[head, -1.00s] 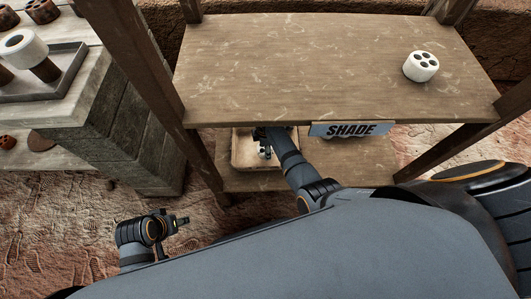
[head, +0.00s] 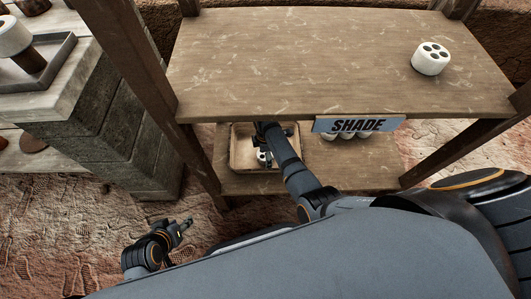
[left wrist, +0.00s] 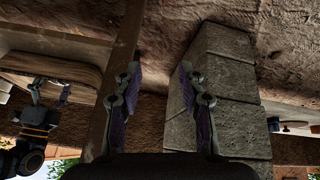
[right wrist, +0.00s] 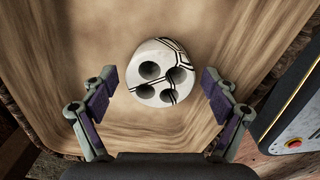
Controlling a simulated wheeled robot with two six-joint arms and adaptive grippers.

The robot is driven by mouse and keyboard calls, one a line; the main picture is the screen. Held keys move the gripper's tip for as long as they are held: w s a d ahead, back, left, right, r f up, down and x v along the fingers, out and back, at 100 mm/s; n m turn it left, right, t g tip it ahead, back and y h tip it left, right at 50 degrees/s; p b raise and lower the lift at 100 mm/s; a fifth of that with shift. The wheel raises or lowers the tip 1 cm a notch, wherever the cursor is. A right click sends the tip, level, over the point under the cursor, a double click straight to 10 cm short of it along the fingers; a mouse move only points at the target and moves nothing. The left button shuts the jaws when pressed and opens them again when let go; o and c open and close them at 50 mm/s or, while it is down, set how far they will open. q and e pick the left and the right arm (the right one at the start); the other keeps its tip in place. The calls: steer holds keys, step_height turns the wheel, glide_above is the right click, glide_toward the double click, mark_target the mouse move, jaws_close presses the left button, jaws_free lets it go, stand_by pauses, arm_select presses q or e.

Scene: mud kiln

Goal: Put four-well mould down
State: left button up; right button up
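A white four-well mould with black crackle lines (right wrist: 160,73) sits in a tan tray (right wrist: 60,40) in the right wrist view. In the head view the tray (head: 243,158) is on the lower shelf, and the mould (head: 262,157) is partly hidden by my arm. My right gripper (right wrist: 163,83) is open, its fingers on either side of the mould with a gap to each. My left gripper (head: 187,224) is outside the shelf, low at the left; in the left wrist view (left wrist: 160,70) its fingers are apart and empty.
A plain white mould (head: 431,58) stands on the upper shelf (head: 300,60). More white pieces stand on the lower shelf behind the SHADE sign (head: 358,124). A shelf post (head: 150,70) and a grey block pier (head: 125,120) stand near my left arm.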

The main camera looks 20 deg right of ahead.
step_height(320, 180, up, 7)
steer(key=p, duration=0.4)
steer(key=shift+f, duration=0.1)
steer(key=shift+r, duration=0.55)
arm_select(q)
steer(key=r+g, duration=0.1)
steer(key=s+a+r+g, duration=0.1)
steer(key=r, duration=0.2)
steer(key=shift+s+a+g+y, duration=0.2)
steer(key=shift+g+y, duration=0.2)
